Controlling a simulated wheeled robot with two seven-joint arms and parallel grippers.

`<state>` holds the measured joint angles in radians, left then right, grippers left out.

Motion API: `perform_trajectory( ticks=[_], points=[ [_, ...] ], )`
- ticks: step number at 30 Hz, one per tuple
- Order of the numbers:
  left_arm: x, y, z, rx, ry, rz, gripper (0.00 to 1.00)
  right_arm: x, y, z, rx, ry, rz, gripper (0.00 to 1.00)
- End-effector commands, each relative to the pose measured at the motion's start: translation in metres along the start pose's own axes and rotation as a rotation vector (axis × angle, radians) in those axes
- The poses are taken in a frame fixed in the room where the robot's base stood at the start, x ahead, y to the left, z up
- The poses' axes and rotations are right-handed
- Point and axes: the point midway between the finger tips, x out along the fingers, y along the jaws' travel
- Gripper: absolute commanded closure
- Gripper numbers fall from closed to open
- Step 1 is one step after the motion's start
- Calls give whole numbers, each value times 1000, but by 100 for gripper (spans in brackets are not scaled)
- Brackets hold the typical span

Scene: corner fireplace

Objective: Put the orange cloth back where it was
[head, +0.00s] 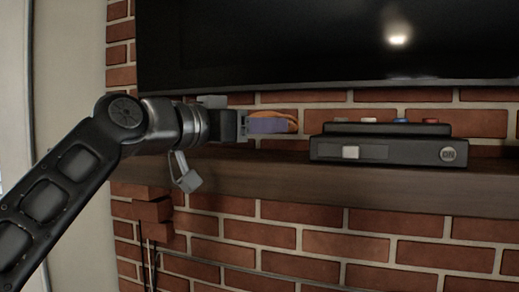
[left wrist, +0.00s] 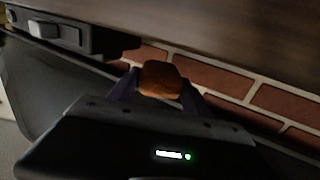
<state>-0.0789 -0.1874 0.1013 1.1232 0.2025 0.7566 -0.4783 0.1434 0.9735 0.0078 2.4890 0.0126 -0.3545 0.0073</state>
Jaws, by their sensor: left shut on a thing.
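The orange cloth (head: 276,113) is a small folded or bunched piece, seen just above the wooden mantel shelf (head: 230,175) and below the black screen. My left gripper (head: 285,125) comes in level from the left and is shut on it. One finger covers most of the cloth in the head view. In the left wrist view the cloth (left wrist: 160,80) sits between the two fingers of my left gripper (left wrist: 158,84) and looks orange-brown. I cannot tell whether the cloth touches the shelf. My right gripper is out of view.
A black console (head: 385,148) with a light switch and a round button stands on the shelf just right of the gripper. Several coloured pieces top it. A black screen (head: 320,40) hangs above, close over the gripper. A brick wall (head: 320,240) lies behind.

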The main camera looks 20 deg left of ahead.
Motion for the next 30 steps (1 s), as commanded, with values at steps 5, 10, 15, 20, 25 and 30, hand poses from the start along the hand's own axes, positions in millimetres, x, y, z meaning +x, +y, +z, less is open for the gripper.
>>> perform_trajectory(
  ticks=[5,10,15,20,25,30],
  points=[
    [0,1,6,0,1,1,82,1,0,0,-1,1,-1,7],
    [0,1,5,0,1,1,82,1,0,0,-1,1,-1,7],
    [-1,0,18,-1,-1,0,82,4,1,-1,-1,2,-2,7],
    [0,0,36,-2,-1,1,82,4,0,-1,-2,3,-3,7],
    [3,-1,41,-1,1,0,82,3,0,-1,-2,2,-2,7],
    [3,-1,41,-1,1,0,82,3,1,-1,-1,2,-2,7]
  ],
)
